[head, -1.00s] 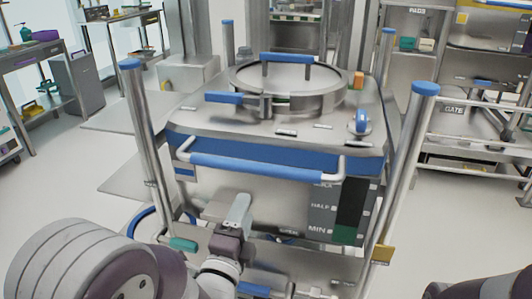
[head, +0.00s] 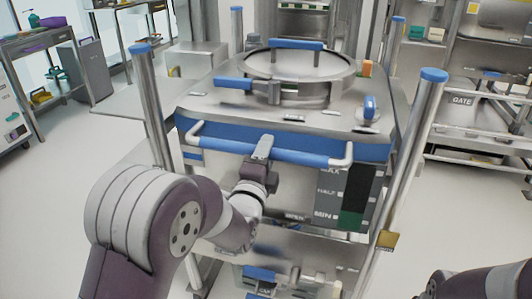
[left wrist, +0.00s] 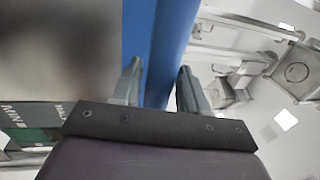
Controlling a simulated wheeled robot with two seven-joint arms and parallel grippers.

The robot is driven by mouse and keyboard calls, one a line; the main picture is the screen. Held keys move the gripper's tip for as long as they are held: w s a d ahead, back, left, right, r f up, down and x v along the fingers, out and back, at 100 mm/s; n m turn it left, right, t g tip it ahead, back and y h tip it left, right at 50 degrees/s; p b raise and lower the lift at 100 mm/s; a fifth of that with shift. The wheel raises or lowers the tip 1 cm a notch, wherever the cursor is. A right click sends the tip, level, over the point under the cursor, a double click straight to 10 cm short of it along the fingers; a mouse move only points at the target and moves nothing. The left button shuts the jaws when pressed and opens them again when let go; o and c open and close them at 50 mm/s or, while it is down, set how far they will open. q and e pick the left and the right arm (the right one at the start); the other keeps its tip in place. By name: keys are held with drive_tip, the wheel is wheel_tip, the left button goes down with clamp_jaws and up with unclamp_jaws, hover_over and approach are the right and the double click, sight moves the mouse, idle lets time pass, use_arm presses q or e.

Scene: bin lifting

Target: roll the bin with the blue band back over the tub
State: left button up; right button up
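The steel bin with the blue band (head: 200,137) stands upright in the middle of the head view, with a round lid (head: 300,65) on top. A blue push handle (head: 215,143) runs across its front. My left gripper (head: 264,147) is at the middle of this handle. In the left wrist view, the fingers (left wrist: 158,88) are apart, with the blue handle (left wrist: 174,45) between them and a gap beside the left finger. The blue band (left wrist: 138,25) lies behind. My right gripper is out of view; only part of that arm shows at lower right. I cannot make out the tub.
Blue-capped posts stand around the bin, including a front left post (head: 147,100) and a front right post (head: 412,150). A shelf rack (head: 475,120) stands at right and a bench (head: 40,38) at far left. The floor (head: 70,190) at left is clear.

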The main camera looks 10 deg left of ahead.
use_arm(q)
clamp_jaws()
drive_tip(key=shift+w+r+b, duration=0.15)
drive_tip(key=shift+w+b, duration=0.3)
drive_tip(key=shift+w+r, duration=0.15)
drive_tip(key=shift+w, duration=0.05)
drive_tip(key=shift+w+f, duration=0.2)
drive_tip(key=shift+w, duration=0.2)
drive_tip(key=shift+o, duration=1.9)
unclamp_jaws()
drive_tip(key=shift+f, duration=0.1)
drive_tip(key=s+f, duration=0.2)
drive_tip(key=s, duration=1)
drive_tip(key=shift+s+a+f, duration=0.15)
drive_tip(key=shift+s+f, duration=0.05)
drive_tip(key=shift+f, duration=0.05)
